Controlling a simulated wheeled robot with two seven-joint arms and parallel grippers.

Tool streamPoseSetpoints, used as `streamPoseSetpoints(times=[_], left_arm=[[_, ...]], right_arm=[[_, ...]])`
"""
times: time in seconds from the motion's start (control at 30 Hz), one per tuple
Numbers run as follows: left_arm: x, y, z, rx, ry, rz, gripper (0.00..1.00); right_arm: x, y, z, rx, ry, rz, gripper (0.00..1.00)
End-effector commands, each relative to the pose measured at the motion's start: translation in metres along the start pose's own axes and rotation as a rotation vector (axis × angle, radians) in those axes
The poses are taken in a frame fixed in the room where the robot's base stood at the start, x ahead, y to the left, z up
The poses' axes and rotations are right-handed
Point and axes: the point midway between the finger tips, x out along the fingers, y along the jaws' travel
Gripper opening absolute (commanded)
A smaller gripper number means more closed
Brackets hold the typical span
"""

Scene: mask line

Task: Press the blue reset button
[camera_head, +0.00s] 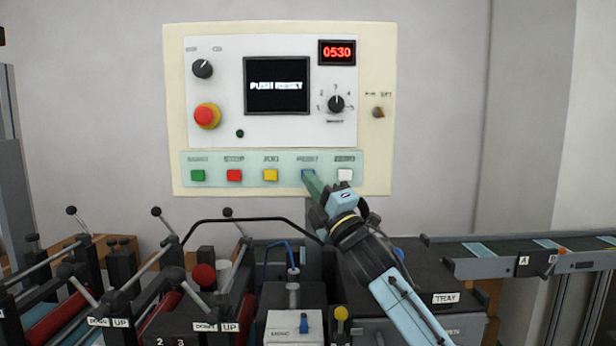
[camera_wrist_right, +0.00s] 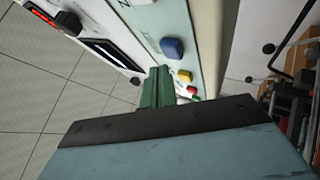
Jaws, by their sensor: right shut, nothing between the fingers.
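The blue reset button (camera_head: 306,173) is in the lower strip of the control panel (camera_head: 380,75), under a "RESET" label. The blue button also shows in the right wrist view (camera_wrist_right: 172,48), just above the fingertips. My right gripper (camera_head: 311,180) has its green fingers shut with nothing between them. Its tips are right at the blue button and partly cover it in the head view. In the right wrist view the shut fingers (camera_wrist_right: 157,85) point toward the panel face beside the button. I cannot tell whether they touch it. The screen (camera_head: 276,86) reads "PUSH RESET". My left gripper is not in view.
Green (camera_head: 198,175), red (camera_head: 234,175), yellow (camera_head: 270,175) and white (camera_head: 345,174) buttons share the strip. A red emergency knob (camera_head: 207,115) is above. Machinery with levers and a black bar (camera_head: 240,220) stands below; a conveyor (camera_head: 530,250) runs right.

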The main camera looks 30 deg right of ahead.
Motion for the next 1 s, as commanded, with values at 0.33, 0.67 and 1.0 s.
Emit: streamPoseSetpoints(times=[0.33,0.67,1.0], left_arm=[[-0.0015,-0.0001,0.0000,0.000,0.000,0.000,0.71],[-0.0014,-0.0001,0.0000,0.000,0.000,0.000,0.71],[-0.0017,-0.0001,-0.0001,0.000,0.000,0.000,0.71]], right_arm=[[0.0053,-0.0031,0.0039,0.000,0.000,0.000,0.00],[0.0060,-0.0043,0.0045,0.000,0.000,0.000,0.00],[0.0081,-0.0059,0.0060,0.000,0.000,0.000,0.00]])
